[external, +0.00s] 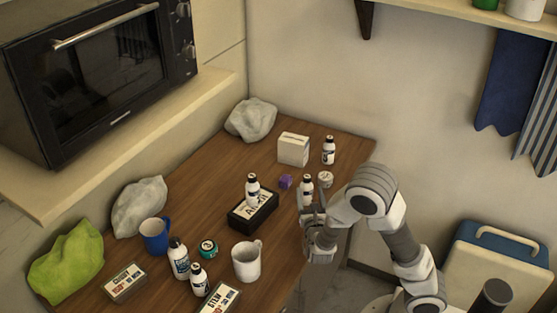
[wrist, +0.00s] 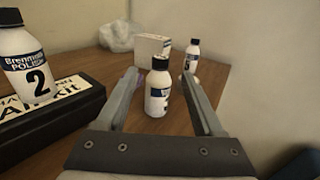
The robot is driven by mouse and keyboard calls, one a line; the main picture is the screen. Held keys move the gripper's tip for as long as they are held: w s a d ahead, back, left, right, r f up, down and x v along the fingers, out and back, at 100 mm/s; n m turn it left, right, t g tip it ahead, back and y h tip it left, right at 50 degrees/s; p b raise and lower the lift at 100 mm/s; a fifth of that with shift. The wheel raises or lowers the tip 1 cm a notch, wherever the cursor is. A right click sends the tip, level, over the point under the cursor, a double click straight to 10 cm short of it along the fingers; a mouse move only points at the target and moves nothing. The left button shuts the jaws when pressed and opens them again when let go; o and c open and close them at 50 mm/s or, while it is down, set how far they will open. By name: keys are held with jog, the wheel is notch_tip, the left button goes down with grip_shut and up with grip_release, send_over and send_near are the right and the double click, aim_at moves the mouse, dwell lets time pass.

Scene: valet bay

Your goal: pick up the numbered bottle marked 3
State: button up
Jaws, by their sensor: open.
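Several white bottles with black caps and dark labels stand on the brown table. One bottle (external: 306,186) stands upright just beyond my gripper (external: 314,212). In the wrist view this bottle (wrist: 157,98) shows between the two fingers of my open gripper (wrist: 161,78), with no visible grip on it. Its number is turned to the side, and I cannot read it. A bottle marked 2 (wrist: 28,62) stands on a black box (wrist: 60,110) at left. Another bottle (wrist: 193,52) stands farther back, partly behind the right finger; its number is unclear. I cannot confirm which bottle is marked 3.
A white box (external: 293,149), a purple cube (external: 285,182) and a small round white item (external: 325,179) sit near the bottle. A white mug (external: 246,262), a blue mug (external: 157,236) and two more bottles (external: 179,259) (external: 198,278) are nearer the front. A wall borders the table's far end.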

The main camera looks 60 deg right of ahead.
aim_at(307, 176)
jog(key=b+x, duration=0.1)
jog(key=x, duration=1)
jog(key=shift+s, duration=0.1)
grip_shut()
dwell(1.1)
